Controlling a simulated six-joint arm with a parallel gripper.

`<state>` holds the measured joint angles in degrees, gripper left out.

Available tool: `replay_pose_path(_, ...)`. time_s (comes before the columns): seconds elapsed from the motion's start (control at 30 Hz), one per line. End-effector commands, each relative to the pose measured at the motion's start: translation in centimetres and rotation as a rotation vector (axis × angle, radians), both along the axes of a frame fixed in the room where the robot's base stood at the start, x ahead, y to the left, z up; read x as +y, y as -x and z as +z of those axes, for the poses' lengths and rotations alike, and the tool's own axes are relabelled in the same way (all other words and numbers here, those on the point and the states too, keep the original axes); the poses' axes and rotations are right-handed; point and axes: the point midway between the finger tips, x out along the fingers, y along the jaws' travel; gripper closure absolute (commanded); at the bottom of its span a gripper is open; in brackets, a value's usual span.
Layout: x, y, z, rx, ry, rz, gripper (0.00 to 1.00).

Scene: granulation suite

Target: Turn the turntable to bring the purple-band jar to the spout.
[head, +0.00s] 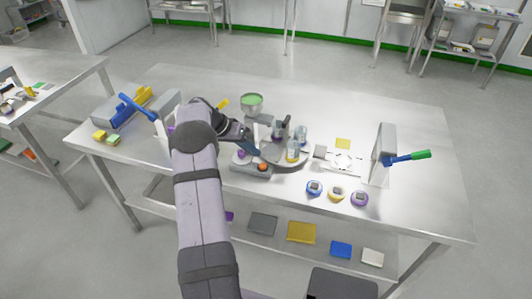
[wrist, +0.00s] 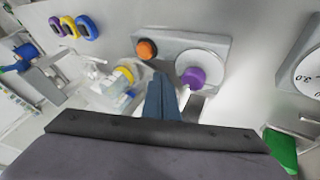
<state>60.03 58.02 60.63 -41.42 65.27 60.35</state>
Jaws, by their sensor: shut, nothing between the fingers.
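The round grey turntable (head: 290,165) stands near the middle of the bench and carries several clear jars. A yellow-band jar (head: 293,153) is at its front and a blue-band jar (head: 301,135) is behind it. I cannot make out a purple band on any jar, and the spout is not clear. A grey control box (head: 262,175) stands in front left, with an orange button (wrist: 146,49) and a purple knob (wrist: 193,76) on a pale disc. My gripper (head: 254,150) is shut and empty, pointing down over the box area. Its blue fingertips (wrist: 162,80) appear between button and knob; contact is unclear.
Blue (head: 314,187), yellow (head: 337,192) and purple (head: 359,198) round timers lie front right. An upright panel with a green-ended handle (head: 420,155) stands at right. The far right bench is clear.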

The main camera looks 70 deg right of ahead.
Motion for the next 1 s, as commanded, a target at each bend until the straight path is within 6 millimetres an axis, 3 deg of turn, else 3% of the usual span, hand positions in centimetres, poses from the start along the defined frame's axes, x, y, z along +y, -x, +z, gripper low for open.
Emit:
replay_pose_path(0.1, -0.6, 1.2, -1.3, 0.000, -0.002, -0.003, 1.00)
replay_pose_path(0.4, -0.3, 4.2, -1.1, 0.000, 0.001, -0.001, 1.00)
replay_pose_path(1.0, -0.2, 4.8, -1.3, -0.001, 0.001, 0.002, 1.00)
